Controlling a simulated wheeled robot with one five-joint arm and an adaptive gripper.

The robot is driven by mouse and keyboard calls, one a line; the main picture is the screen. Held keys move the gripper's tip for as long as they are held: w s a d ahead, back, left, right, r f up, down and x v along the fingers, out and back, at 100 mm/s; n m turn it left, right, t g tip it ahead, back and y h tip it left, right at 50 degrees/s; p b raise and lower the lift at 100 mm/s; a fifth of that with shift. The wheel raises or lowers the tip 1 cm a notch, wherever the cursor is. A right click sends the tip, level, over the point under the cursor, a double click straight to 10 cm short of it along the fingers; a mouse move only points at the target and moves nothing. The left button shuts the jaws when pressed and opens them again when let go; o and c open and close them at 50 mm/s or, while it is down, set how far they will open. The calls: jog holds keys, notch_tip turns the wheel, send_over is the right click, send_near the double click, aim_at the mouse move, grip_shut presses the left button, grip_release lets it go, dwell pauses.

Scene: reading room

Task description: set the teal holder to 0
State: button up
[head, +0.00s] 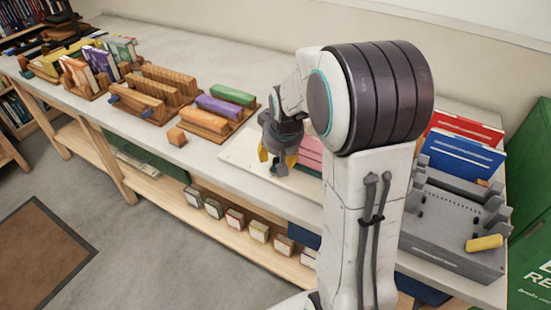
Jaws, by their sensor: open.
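I cannot make out for certain which thing is the teal holder; no 0 mark or scale is readable. A small dark teal-green piece (27,72) shows at the far left end of the long table, too small to tell what it is. My gripper (276,166), with yellow fingertips, is open and points down over a pale board (240,152) on the table. Nothing shows between its fingers. Pink blocks (311,152) lie just right of it, partly hidden by my arm. My arm also hides part of the table behind it.
Wooden racks (164,85) and a rack with green, purple (218,107) and orange blocks stand left of my gripper. A loose wooden cube (177,136) is near the front edge. A grey tray (455,245) with a yellow bar stands right. Small boxes line the lower shelf.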

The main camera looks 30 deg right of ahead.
jog(key=shift+x, duration=1.45)
jog(key=shift+c, duration=0.2)
grip_shut()
